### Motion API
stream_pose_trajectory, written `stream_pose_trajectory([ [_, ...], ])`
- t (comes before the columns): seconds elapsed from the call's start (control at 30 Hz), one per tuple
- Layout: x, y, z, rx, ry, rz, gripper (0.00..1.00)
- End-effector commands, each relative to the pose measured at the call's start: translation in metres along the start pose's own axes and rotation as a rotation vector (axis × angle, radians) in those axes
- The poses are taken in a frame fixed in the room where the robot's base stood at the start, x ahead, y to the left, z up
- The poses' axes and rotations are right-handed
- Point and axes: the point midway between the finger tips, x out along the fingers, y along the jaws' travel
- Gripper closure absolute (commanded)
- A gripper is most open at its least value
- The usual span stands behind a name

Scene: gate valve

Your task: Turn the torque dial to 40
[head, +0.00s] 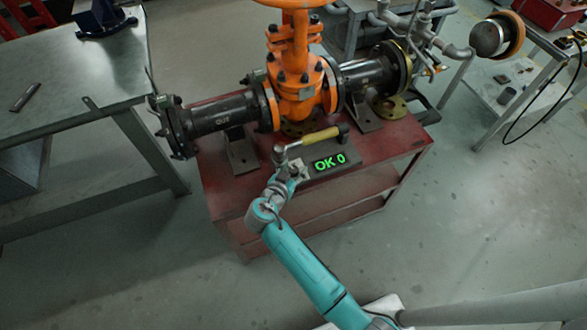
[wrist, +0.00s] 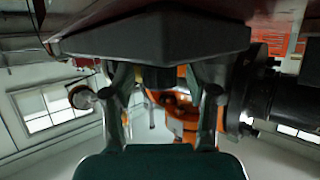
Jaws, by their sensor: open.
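A grey box on the cart carries a green lit readout (head: 329,162) reading "OK 0". A yellow-handled tool (head: 322,137) with a metal head lies along the box's back edge in the head view. My gripper (head: 297,168) is at the box's left end, close to the tool's head and left of the readout. In the wrist view my gripper (wrist: 162,85) has its two fingers apart, with a dark block (wrist: 150,38) close across the top. A small dark part shows between the fingers; I cannot tell whether it is the dial or whether they touch it.
An orange gate valve (head: 297,65) with black flanged pipes stands on the red cart (head: 235,202) behind the box. A metal table (head: 70,75) stands at left, and another bench (head: 530,85) at right. The floor around the cart's front is clear.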

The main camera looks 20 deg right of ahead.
Motion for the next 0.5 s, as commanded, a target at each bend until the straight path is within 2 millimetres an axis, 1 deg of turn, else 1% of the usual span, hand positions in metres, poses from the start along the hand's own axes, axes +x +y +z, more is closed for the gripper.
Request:
stream_pose_trajectory([
  [0.17, -0.006, 0.000, 0.000, 0.000, 0.001, -0.001, 0.43],
  [0.27, -0.018, -0.001, 0.000, -0.001, 0.001, -0.003, 0.43],
  [0.37, -0.036, -0.001, 0.000, -0.001, 0.001, -0.004, 0.43],
  [0.5, -0.065, -0.001, 0.001, -0.002, 0.001, -0.005, 0.43],
])
